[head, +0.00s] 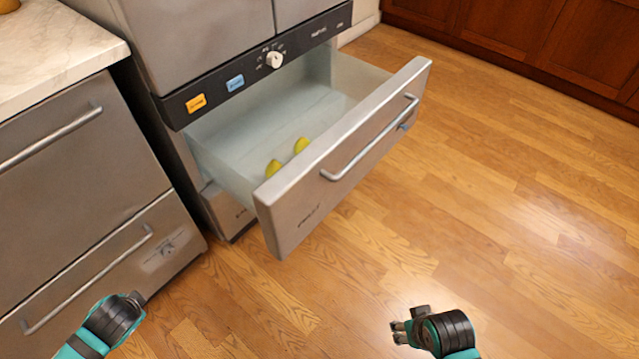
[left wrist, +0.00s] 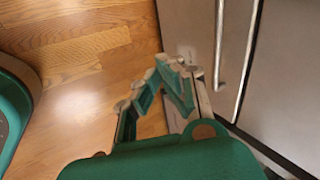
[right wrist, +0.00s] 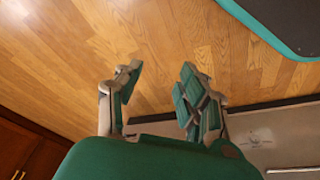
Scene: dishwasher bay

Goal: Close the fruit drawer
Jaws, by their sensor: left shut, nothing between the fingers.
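The fruit drawer (head: 345,165) is pulled well out of the steel fridge (head: 195,40). Its steel front has a long bar handle (head: 370,140). Two yellow fruits (head: 287,157) lie inside, close behind the front panel. My right gripper (head: 398,332) is in front of the drawer and apart from it. In the right wrist view its fingers (right wrist: 157,85) are spread and empty. My left gripper (head: 138,300) is at the lower left, near the steel unit beside the fridge. In the left wrist view its fingers (left wrist: 172,72) are together with nothing between them.
A steel unit with two drawers (head: 85,150) and a pale countertop (head: 50,40) stands left of the fridge, both its drawers shut. Wooden cabinets (head: 520,40) line the back right. The wooden floor (head: 490,190) in front and to the right is clear.

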